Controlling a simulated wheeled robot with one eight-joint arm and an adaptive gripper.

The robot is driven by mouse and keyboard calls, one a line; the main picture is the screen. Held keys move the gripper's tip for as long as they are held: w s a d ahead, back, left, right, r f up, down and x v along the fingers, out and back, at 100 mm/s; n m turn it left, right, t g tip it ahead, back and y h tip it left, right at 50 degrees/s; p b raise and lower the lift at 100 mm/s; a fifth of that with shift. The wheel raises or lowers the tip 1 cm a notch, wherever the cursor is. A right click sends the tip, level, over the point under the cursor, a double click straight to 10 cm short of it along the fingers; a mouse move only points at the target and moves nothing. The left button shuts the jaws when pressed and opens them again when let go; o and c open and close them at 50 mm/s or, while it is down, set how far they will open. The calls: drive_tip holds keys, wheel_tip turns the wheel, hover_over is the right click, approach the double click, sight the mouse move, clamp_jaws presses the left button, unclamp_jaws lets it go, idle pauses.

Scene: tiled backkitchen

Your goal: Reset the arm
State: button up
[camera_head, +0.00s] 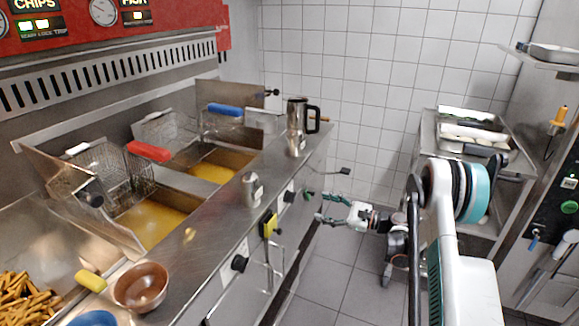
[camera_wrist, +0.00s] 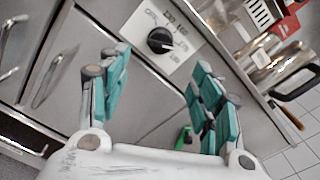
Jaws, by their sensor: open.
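My gripper (camera_head: 318,206) is in front of the steel fryer counter, low by its front face, with its fingers pointing left towards the counter. In the wrist view my gripper (camera_wrist: 160,95) has its two green-padded fingers spread wide with nothing between them. Beyond the fingers is a black control knob (camera_wrist: 160,40) on a pale dial plate, apart from the fingertips. My white arm runs from the right side of the head view to the gripper.
Fry baskets with a red handle (camera_head: 148,151) and a blue handle (camera_head: 225,109) stand at the oil vats. A steel jug (camera_head: 297,130), a small steel cup (camera_head: 250,188) and a copper bowl (camera_head: 141,287) are on the counter. A steel rack (camera_head: 425,150) stands right; tiled floor (camera_head: 345,275) lies clear.

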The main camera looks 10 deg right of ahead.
drive_tip(key=s+a+r+n+g+h, duration=0.1)
drive_tip(key=a+r+n+h, duration=0.1)
drive_tip(key=a+r, duration=0.3)
drive_tip(key=s+a+r+n+g+h, duration=0.1)
drive_tip(key=a+r+n, duration=0.1)
drive_tip(key=r, duration=0.5)
drive_tip(key=s+a+r+n+g+h, duration=0.2)
drive_tip(key=s+a+r+n+h, duration=0.3)
drive_tip(key=s+r, duration=0.4)
drive_tip(key=s+a+r+n+h, duration=0.2)
drive_tip(key=s+n, duration=0.2)
drive_tip(key=s, duration=0.9)
drive_tip(key=s+d+f+n+h, duration=0.1)
drive_tip(key=s+d+n+h, duration=0.1)
drive_tip(key=s, duration=0.6)
drive_tip(key=s+d+f+n+h, duration=0.2)
drive_tip(key=s+n, duration=0.2)
drive_tip(key=s, duration=0.4)
drive_tip(key=shift+s+d+t+h, duration=0.3)
drive_tip(key=shift+s+d, duration=0.05)
